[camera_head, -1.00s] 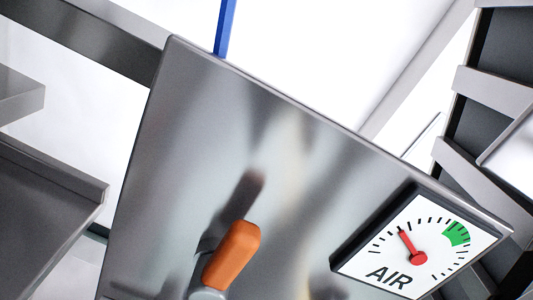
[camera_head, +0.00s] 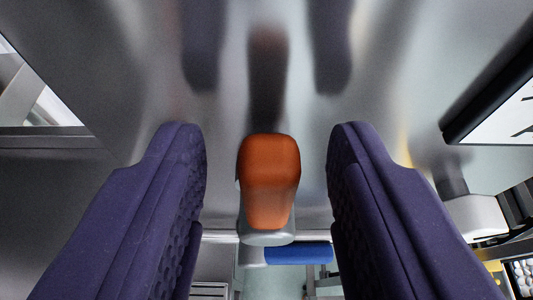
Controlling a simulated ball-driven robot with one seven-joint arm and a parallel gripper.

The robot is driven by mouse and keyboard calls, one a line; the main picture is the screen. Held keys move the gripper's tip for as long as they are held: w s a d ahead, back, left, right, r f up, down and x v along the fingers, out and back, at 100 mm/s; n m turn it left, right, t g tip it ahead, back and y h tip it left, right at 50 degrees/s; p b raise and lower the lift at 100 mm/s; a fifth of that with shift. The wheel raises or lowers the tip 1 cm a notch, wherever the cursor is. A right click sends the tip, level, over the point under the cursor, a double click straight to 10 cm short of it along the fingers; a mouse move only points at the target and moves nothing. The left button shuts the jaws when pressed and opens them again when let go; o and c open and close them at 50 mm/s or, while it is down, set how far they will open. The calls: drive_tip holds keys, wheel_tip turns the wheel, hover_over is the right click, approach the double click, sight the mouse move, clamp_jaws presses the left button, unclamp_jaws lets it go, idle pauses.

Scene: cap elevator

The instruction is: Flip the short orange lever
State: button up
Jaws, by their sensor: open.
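The short orange lever (camera_head: 268,180) stands out from a shiny metal panel (camera_head: 390,60), in the middle of the view, with a grey base at its lower end. My gripper (camera_head: 267,150) is open, with one purple finger to the left of the lever and one to the right. There is a visible gap between the lever and each finger. The panel mirrors the lever and both fingertips above them.
The white AIR gauge with a black frame (camera_head: 500,105) is partly in view at the right. Below it a white rounded part (camera_head: 472,216) juts out. A blue cylinder (camera_head: 298,253) shows below the lever, close to the right finger in the picture.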

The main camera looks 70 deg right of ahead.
clamp_jaws()
drive_tip(key=shift+w, duration=0.15)
drive_tip(key=w+n+g+h, duration=0.1)
drive_tip(key=n, duration=0.1)
drive_tip(key=w+a+f+n+g, duration=0.1)
drive_tip(key=n+g, duration=0.1)
drive_tip(key=n, duration=0.1)
drive_tip(key=shift+w+a+f+h, duration=0.1)
drive_tip(key=shift+w+a+h, duration=0.05)
drive_tip(key=shift+w+h, duration=0.25)
drive_tip(key=shift+w+a+f+n+g+h+b, duration=0.25)
drive_tip(key=shift+f+n+h, duration=0.45)
drive_tip(key=shift+n, duration=0.7)
drive_tip(key=shift+w+f+n+g+h+b, duration=0.35)
drive_tip(key=shift+f+n+h, duration=0.3)
drive_tip(key=shift+n, duration=0.75)
drive_tip(key=shift+w+a+f+n+g+h+b, duration=0.2)
drive_tip(key=shift+w+f+n+g+h, duration=0.45)
drive_tip(key=shift+n, duration=0.75)
drive_tip(key=shift+s+f+t, duration=0.2)
drive_tip(key=shift+s+t, duration=0.05)
drive_tip(key=shift+s, duration=0.05)
